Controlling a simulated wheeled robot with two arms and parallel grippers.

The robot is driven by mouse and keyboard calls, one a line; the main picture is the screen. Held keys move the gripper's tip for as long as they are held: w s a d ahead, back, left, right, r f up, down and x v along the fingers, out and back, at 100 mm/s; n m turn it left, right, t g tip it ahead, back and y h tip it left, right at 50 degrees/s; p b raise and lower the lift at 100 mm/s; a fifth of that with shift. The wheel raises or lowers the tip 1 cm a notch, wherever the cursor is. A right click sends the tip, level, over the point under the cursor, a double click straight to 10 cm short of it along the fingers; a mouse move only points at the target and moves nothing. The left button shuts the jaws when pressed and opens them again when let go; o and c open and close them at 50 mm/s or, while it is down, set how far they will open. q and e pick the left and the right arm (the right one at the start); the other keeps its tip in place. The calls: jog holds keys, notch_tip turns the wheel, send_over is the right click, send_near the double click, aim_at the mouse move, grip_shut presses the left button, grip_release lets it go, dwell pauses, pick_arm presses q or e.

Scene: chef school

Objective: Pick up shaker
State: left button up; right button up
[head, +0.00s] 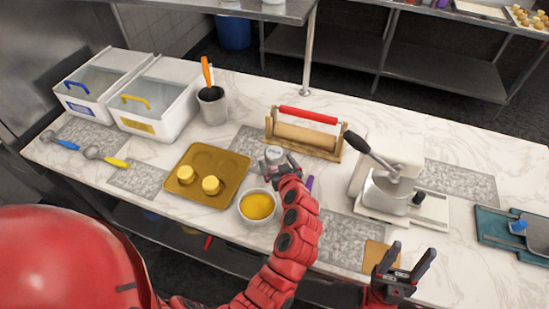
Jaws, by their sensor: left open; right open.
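A small silver-grey shaker (273,153) stands on the marble counter, in front of the rolling pin rack and right of the baking tray. My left gripper (279,164) is open at the shaker, with its fingers low beside it. The gripper partly hides the shaker's lower part, and I cannot tell whether the fingers touch it. My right gripper (404,262) is open and empty over the counter's front edge at the lower right.
A gold tray (207,160) with two yellow pieces and a bowl of yellow liquid (257,206) lie close to my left arm. A rolling pin (305,136) rests in a wooden rack behind the shaker. A mixer (390,187) stands right.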

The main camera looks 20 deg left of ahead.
pick_arm(q)
jog(key=shift+x, duration=1.15)
jog(key=c, duration=1.5)
